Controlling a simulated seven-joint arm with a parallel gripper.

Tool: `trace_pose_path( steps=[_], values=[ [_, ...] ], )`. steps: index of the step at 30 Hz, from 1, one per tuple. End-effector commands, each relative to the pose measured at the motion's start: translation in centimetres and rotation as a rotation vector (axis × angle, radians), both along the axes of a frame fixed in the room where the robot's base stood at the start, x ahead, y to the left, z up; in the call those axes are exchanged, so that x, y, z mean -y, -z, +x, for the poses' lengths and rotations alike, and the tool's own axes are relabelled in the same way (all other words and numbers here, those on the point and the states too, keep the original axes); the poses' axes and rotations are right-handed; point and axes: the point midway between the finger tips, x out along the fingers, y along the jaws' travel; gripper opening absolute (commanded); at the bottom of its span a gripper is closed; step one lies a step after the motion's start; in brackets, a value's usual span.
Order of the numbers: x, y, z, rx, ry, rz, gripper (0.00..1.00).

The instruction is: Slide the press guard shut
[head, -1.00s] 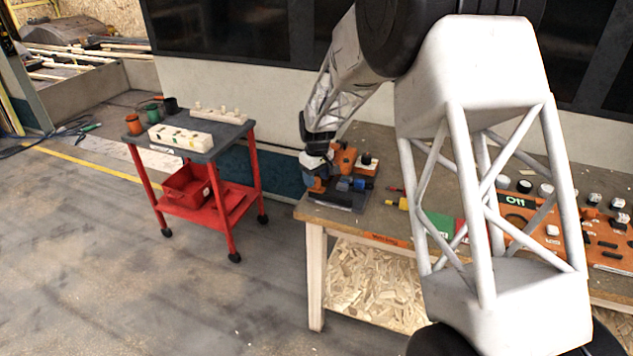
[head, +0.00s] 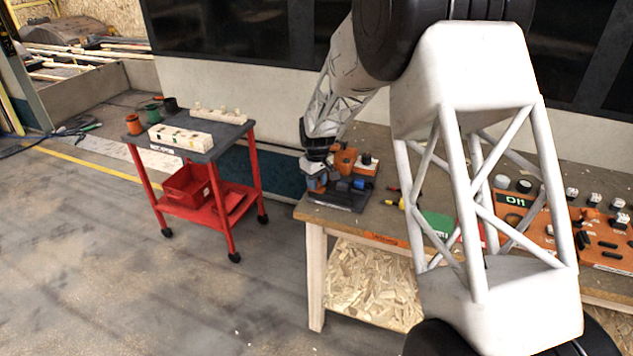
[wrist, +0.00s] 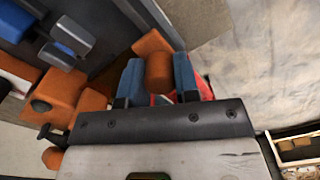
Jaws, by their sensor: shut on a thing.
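The press (head: 345,198) stands at the left end of the workbench, with a dark base, orange parts and blue blocks. My gripper (head: 313,186) is at its left side, pointing down. In the wrist view, the two blue fingers of my gripper (wrist: 158,78) are shut on an upright orange cylindrical handle (wrist: 158,70). The handle appears to belong to the press guard, but most of the guard is hidden by my gripper, so its exact position cannot be told.
A red cart (head: 215,203) with cups and white blocks on its grey top stands left of the workbench (head: 385,225), across a gap of floor. An orange panel (head: 600,245) with knobs and a display is at right. My arm hides part of the bench.

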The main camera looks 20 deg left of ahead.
Motion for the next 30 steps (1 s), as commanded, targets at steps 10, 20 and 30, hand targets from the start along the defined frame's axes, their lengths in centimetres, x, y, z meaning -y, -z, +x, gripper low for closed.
trace_pose_path(
  steps=[10,20,30],
  values=[
    [1.5,0.0,0.0,0.0,0.002,0.0,0.0],
    [5.9,0.0,0.0,0.0,0.002,0.0,0.0],
    [6.8,0.1,0.0,-0.002,0.001,-0.001,0.0]
  ],
)
